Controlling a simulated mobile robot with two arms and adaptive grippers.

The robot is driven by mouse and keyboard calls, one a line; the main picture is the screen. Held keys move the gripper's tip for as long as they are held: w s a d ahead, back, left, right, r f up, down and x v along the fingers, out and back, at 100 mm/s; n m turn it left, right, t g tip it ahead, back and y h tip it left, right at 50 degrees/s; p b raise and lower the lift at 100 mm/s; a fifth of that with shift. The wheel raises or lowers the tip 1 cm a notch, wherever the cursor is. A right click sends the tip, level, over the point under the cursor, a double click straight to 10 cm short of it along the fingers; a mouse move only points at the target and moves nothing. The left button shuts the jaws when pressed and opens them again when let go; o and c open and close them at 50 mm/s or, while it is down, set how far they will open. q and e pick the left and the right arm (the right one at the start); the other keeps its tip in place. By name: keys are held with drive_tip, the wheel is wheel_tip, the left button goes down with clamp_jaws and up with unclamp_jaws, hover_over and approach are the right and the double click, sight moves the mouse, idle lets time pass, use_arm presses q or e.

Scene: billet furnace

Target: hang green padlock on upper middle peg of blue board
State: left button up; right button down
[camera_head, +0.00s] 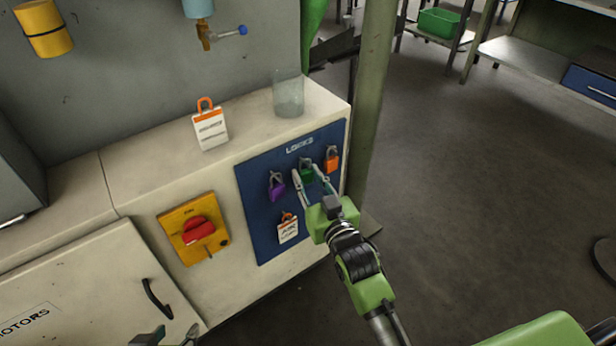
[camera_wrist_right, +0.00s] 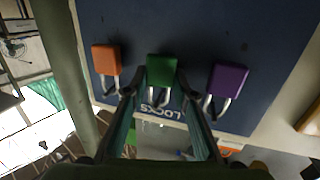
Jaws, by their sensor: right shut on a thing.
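The blue board (camera_head: 262,224) with the word LOCKS is on the front of the pale cabinet. The green padlock (camera_head: 307,174) is at its upper middle, between the purple padlock (camera_head: 277,187) and the orange padlock (camera_head: 332,159). My right gripper (camera_head: 313,181) is shut on the green padlock, fingers on both sides. In the right wrist view, the green body (camera_wrist_right: 161,71) is level with its neighbours against the board, shackle towards the lettering. I cannot tell whether the shackle is around the peg. My left gripper (camera_head: 170,336) is cut off at the bottom edge.
A white tag with an orange loop (camera_head: 288,231) hangs low on the board. Another tag (camera_head: 210,127) and a clear cup (camera_head: 289,95) stand on the cabinet ledge. A yellow plate with a red switch (camera_head: 196,229) is left of the board. A green post (camera_head: 371,100) rises at right.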

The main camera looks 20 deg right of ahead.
idle(0.3)
drive_tip(key=c, duration=1.6)
unclamp_jaws()
drive_tip(key=shift+s, duration=0.15)
